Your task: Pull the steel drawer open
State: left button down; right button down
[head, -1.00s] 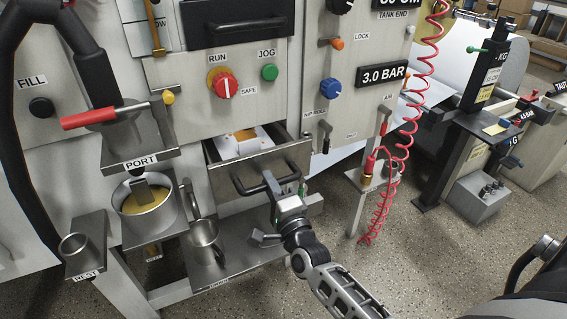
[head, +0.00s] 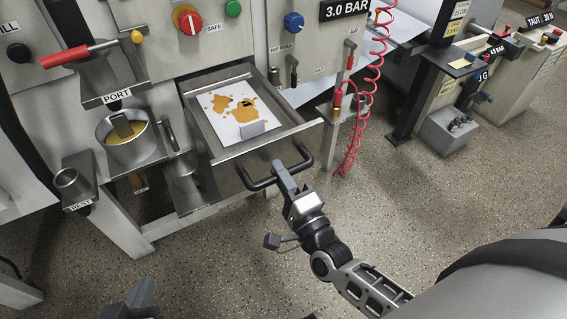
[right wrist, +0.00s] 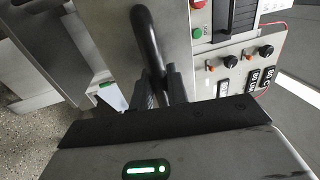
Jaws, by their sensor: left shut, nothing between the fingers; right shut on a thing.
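The steel drawer (head: 228,150) stands well out from the machine, in the head view. A white sheet with orange-brown blotches (head: 237,112) and a small grey metal piece (head: 252,129) lie in it. My right gripper (head: 284,174) is shut on the black bar handle (head: 256,185) on the drawer's front. The right wrist view shows the same handle (right wrist: 147,35) between the dark fingers (right wrist: 160,88). My left gripper (head: 140,294) shows only in part at the bottom edge of the head view, shut and empty, away from the drawer.
A coiled red hose (head: 368,95) hangs to the right. The speckled floor in front of the drawer is clear.

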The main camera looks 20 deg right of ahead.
pick_arm(q)
jog(key=shift+d, duration=0.15)
pick_arm(e)
jog(key=shift+s, duration=0.3)
pick_arm(q)
jog(key=shift+s, duration=0.15)
pick_arm(e)
jog(key=c, duration=1.5)
grip_release()
jog(key=shift+o, duration=0.2)
